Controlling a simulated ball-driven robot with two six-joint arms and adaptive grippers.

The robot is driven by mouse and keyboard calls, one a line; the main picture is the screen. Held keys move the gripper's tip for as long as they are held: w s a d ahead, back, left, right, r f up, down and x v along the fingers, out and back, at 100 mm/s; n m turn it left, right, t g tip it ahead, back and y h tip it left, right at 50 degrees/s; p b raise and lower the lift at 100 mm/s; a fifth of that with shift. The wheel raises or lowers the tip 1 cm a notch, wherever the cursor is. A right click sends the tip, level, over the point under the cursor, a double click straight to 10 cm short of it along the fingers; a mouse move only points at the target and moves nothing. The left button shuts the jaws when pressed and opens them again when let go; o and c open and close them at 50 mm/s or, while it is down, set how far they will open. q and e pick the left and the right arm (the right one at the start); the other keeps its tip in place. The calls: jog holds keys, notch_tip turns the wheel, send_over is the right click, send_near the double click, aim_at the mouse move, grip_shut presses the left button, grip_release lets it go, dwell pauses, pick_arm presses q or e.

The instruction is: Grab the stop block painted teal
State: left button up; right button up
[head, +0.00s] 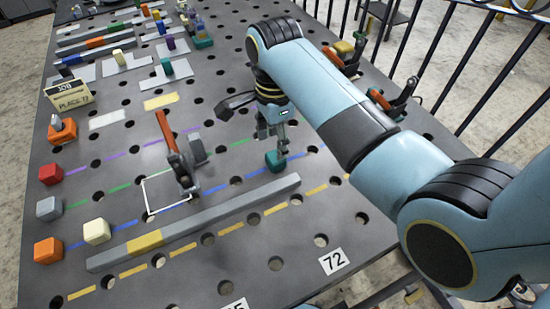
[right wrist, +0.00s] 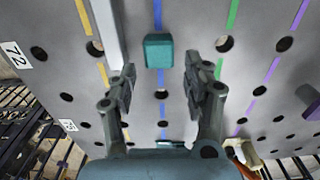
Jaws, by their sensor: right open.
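The teal stop block (head: 276,161) sits on the dark perforated table, on the blue dashed line beside the long grey bar. My right gripper (head: 272,138) is open and points down just above it in the head view. In the right wrist view the teal block (right wrist: 158,50) shows ahead of the two spread fingers (right wrist: 158,78), roughly midway between their sides. No contact with the block is visible. My left gripper is not in view.
The grey bar (head: 205,218) with a yellow band runs close to the block. An orange-handled clamp (head: 178,160) stands to the left. Red (head: 50,173), grey (head: 49,208), orange (head: 48,250) and cream (head: 96,231) blocks lie along the left side. Black railings border the right.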

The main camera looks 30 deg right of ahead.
aim_at(276, 165)
jog(key=shift+w+f, duration=0.1)
jog(key=shift+f, duration=0.3)
jog(key=f, duration=0.4)
jog(key=shift+s+d+f, duration=0.15)
jog(key=shift+s+f, duration=0.05)
jog(key=shift+s, duration=0.05)
jog(key=shift+f, duration=0.35)
jog(key=c, duration=0.3)
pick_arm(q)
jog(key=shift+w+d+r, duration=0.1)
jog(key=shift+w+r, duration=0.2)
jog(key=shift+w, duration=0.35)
pick_arm(e)
grip_shut()
